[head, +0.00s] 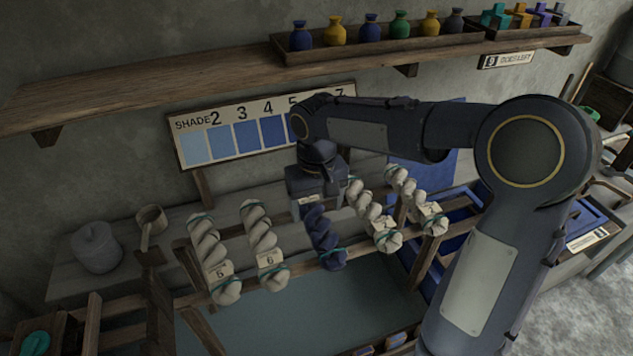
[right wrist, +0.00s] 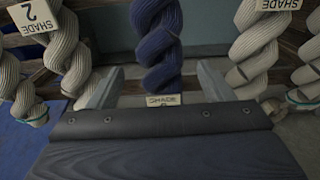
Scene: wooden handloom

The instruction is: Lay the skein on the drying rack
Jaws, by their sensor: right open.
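A dark blue twisted skein (head: 325,238) with a teal tie rests on the wooden rack (head: 188,262), in the row between white skeins. My right gripper (head: 318,202) is over its upper end in the head view. In the right wrist view the blue skein (right wrist: 158,45) shows between the two fingers of my right gripper (right wrist: 158,84), which are open, with a visible gap on each side. A small shade tag (right wrist: 163,100) lies near the skein's end, its number hidden. My left gripper is not in view.
White tagged skeins (head: 207,250) and (head: 262,240) lie to the left, and two more white skeins (head: 372,212) lie close on the right. A shade chart (head: 220,143) stands behind. A shelf (head: 150,90) with bottles runs above.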

